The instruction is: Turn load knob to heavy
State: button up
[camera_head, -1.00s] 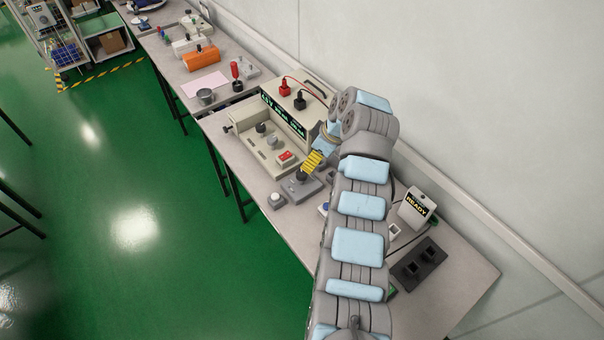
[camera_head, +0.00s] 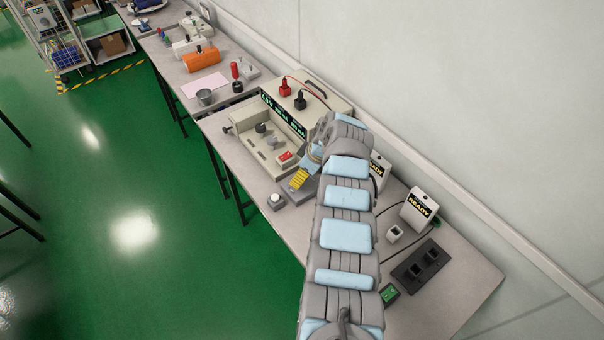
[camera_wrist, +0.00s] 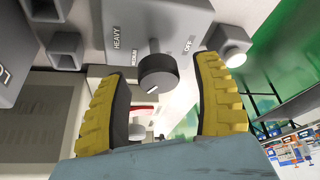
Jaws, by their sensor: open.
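The load knob (camera_wrist: 158,76) is a dark round knob on a grey box (camera_wrist: 168,18) in the wrist view. The labels HEAVY and OFF, with a smaller one between them, are printed beside it. Which label the knob points at is not clear. My gripper (camera_wrist: 163,82) is open, with one yellow-padded finger on each side of the knob and visible gaps between. In the head view my gripper (camera_head: 299,179) is low over the grey box, and the knob is hidden behind it.
A beige tester (camera_head: 262,150) with knobs and a red switch stands left of my gripper. A small box with a white button (camera_head: 276,200) is close by at the bench edge. READY boxes (camera_head: 418,208) and a dark socket block (camera_head: 418,267) lie to the right.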

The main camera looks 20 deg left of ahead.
jog(key=c, duration=1.2)
jog(key=shift+r+m+p, duration=0.1)
jog(key=shift+m+p, duration=0.4)
jog(key=shift+p, duration=0.65)
jog(key=shift+r+m+t+p, duration=0.1)
jog(key=shift+m+t+p, duration=0.35)
jog(key=shift+p, duration=0.45)
jog(key=m+t+h+p, duration=0.1)
jog(key=m+p, duration=0.2)
jog(key=p, duration=0.2)
jog(key=shift+s+m, duration=0.1)
jog(key=shift+m, duration=0.25)
jog(key=m+t+p, duration=0.1)
jog(key=m+p, duration=0.1)
jog(key=shift+m+h, duration=0.3)
jog(key=shift+f+m+t+h+p, duration=0.25)
jog(key=shift+m+p, duration=0.2)
jog(key=shift+m, duration=0.45)
jog(key=shift+m+t+h+p, duration=0.1)
jog(key=shift+m+h+p, duration=0.3)
jog(key=shift+m, duration=0.5)
